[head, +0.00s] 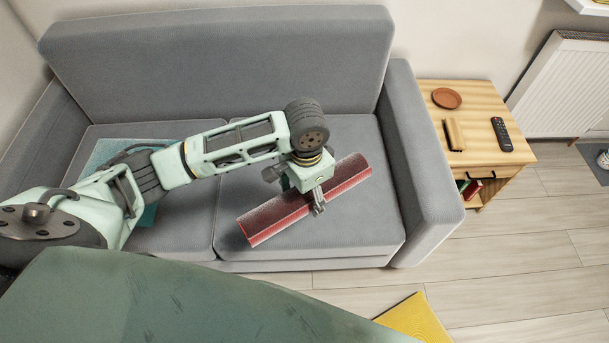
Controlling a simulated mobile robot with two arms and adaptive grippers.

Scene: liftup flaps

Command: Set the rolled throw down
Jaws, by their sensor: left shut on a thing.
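The rolled throw (278,217) is a long red roll with a greyish upper side. It lies slantwise over the right seat cushion of the grey sofa (370,233), its near end to the left and its far end towards the right armrest. My left gripper (318,207) is shut on the middle of the roll from above. The gripper and wrist hide part of the roll's middle. I cannot tell whether its underside touches the cushion or is slightly above it. My right gripper is not in view.
A teal cloth (105,152) lies on the left seat, partly behind my arm. Right of the sofa stands a wooden side table (480,98) with a terracotta dish (446,98), a tan object (454,135) and a black remote (502,134). A yellow item (415,318) lies on the floor in front.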

